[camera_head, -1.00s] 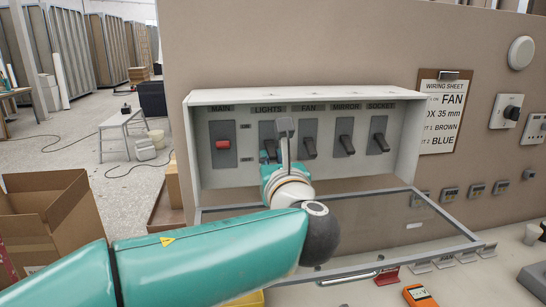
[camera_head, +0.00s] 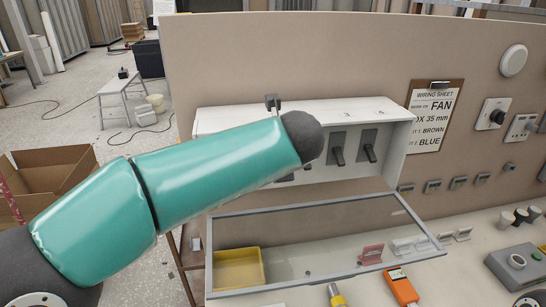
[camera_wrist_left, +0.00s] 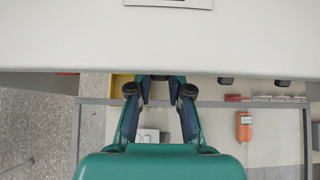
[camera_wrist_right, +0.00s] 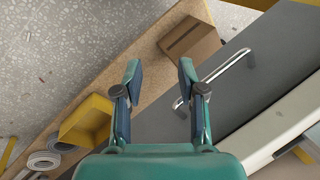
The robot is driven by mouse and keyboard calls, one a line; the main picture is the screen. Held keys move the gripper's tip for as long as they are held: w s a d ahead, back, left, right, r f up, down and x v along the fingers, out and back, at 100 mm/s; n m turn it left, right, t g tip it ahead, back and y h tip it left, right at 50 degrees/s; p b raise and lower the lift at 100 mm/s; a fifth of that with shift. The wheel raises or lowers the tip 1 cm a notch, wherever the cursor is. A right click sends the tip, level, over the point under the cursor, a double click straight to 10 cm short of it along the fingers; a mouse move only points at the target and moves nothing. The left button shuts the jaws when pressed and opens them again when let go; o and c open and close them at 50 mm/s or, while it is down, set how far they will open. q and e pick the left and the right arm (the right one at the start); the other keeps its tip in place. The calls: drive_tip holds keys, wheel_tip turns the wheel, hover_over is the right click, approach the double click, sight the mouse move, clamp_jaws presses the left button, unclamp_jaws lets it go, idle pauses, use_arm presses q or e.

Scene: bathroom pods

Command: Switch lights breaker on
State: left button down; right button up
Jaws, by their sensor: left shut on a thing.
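The white breaker box (camera_head: 400,120) stands at the back wall with its glass cover (camera_head: 330,235) folded down. The dark mirror (camera_head: 338,155) and socket (camera_head: 370,152) levers point down. My left arm covers the main and lights switches in the head view. In the left wrist view my left gripper (camera_wrist_left: 159,88) reaches in under the box's front edge. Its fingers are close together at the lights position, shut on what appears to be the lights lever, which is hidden. My right gripper (camera_wrist_right: 157,78) is open and empty, away from the box.
A yellow tray (camera_head: 238,268) lies below the glass cover, and an orange meter (camera_head: 400,287) lies in front. A control box (camera_head: 515,268) stands at the right. The right wrist view shows a metal handle (camera_wrist_right: 215,80) near my right fingers.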

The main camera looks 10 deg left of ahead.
use_arm(q)
drive_tip(key=shift+w+a+r+g+h, duration=0.1)
drive_tip(key=shift+w+r+g+h, duration=0.1)
drive_tip(key=shift+r+g+h, duration=0.45)
drive_tip(key=shift+f+g+y, duration=0.15)
drive_tip(key=shift+g+y, duration=0.1)
drive_tip(key=c, duration=1.1)
unclamp_jaws()
drive_tip(key=shift+w+f, duration=0.1)
drive_tip(key=v, duration=1.2)
